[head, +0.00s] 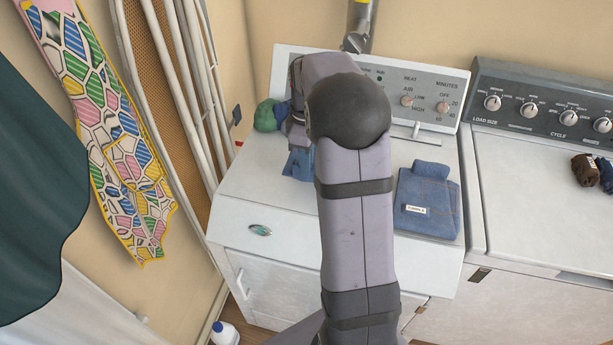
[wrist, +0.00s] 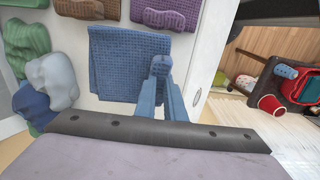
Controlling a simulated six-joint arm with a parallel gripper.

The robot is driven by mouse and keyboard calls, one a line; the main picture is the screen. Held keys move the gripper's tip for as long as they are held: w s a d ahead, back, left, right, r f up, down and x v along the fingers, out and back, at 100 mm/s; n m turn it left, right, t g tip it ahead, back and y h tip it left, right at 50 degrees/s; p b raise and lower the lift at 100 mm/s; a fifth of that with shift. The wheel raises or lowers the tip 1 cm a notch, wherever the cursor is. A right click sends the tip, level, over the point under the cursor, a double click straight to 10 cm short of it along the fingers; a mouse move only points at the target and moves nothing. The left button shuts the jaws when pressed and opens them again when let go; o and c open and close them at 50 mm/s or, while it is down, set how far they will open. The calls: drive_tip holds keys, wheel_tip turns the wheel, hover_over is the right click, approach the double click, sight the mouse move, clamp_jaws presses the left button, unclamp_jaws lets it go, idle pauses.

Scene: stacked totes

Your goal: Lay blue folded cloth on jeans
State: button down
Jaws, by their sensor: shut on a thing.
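The blue folded cloth (wrist: 118,62) has a waffle texture and fills the upper middle of the wrist view. My gripper (wrist: 160,68) is shut on its right edge. In the head view a part of the blue cloth (head: 298,165) shows left of my arm, over the left part of the white dryer top; my arm hides the rest and the gripper. I cannot tell whether the cloth touches the dryer top. The folded jeans (head: 428,198), blue with orange stitching and a white label, lie flat on the dryer's right side, right of my arm, with nothing on them.
A green bundle (head: 268,115) lies at the dryer's back left. Pale grey (wrist: 55,80) and navy (wrist: 35,107) bundles lie left of the cloth in the wrist view. The control panel (head: 408,88) rises behind the jeans. A washer (head: 545,200) stands at right.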

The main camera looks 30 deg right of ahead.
drive_tip(key=shift+r, duration=1.85)
drive_tip(key=shift+d, duration=0.1)
drive_tip(key=d+m, duration=0.5)
drive_tip(key=s+d+r+m, duration=0.1)
drive_tip(key=d+m, duration=0.1)
drive_tip(key=m, duration=0.1)
drive_tip(key=shift+s+d, duration=0.1)
drive_tip(key=shift+d, duration=0.3)
drive_tip(key=s+d+r+m+p, duration=0.1)
drive_tip(key=s+d+m, duration=0.2)
drive_tip(key=d+m, duration=0.55)
drive_tip(key=r+m+p, duration=0.1)
drive_tip(key=r+m, duration=0.1)
drive_tip(key=m, duration=1.8)
hover_over(431, 181)
drive_tip(key=shift+n, duration=0.25)
drive_tip(key=shift+f+p, duration=1.5)
drive_tip(key=shift+f, duration=3.7)
drive_tip(key=shift+f, duration=0.15)
